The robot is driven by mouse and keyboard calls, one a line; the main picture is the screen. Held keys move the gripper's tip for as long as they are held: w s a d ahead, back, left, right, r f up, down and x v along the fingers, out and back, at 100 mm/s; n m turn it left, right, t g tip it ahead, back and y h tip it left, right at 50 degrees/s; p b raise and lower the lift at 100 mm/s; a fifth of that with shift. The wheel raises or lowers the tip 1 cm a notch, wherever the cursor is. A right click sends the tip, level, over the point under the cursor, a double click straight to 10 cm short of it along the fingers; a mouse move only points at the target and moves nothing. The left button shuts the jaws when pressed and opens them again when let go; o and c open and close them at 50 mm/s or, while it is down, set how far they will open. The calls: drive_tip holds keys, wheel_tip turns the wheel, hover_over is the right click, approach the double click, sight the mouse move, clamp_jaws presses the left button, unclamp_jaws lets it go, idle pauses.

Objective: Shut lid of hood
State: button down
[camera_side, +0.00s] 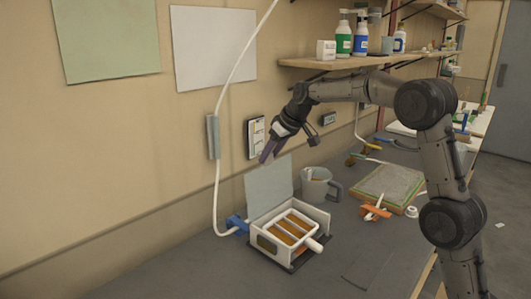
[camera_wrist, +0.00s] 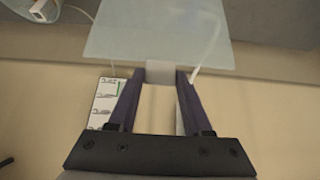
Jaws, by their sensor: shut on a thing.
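The hood (camera_side: 308,222) is a small white box on the bench, holding a white frame with orange-brown slats. Its pale, translucent lid (camera_side: 268,188) stands up almost vertically along the box's back side, so the hood is open. My gripper (camera_side: 267,153) is at the lid's top edge, reaching in from above. In the wrist view the lid (camera_wrist: 150,32) fills the upper middle, and a small grey tab (camera_wrist: 160,72) at its edge sits between my purple fingertips. My gripper is shut on this tab.
A white hose (camera_side: 217,185) hangs down the wall and runs to a blue valve (camera_side: 237,224) left of the hood. A grey mug (camera_side: 317,186) stands close behind the hood. An orange clamp (camera_side: 374,212) and a green-edged board (camera_side: 387,186) lie to the right. The front bench is mostly clear.

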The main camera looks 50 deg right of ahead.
drive_tip(key=shift+s+f+t, duration=1.1)
drive_tip(key=shift+s+f, duration=1.3)
drive_tip(key=shift+s, duration=0.75)
drive_tip(key=shift+s+f+t, duration=1.1)
drive_tip(key=shift+s+f, duration=1.3)
drive_tip(key=shift+s, duration=0.8)
drive_tip(key=shift+s+f+t, duration=1.1)
drive_tip(key=shift+s+f, duration=1.3)
drive_tip(key=shift+s, duration=0.75)
drive_tip(key=shift+s+f+t, duration=0.2)
drive_tip(key=shift+f+t, duration=0.8)
drive_tip(key=shift+f, duration=0.5)
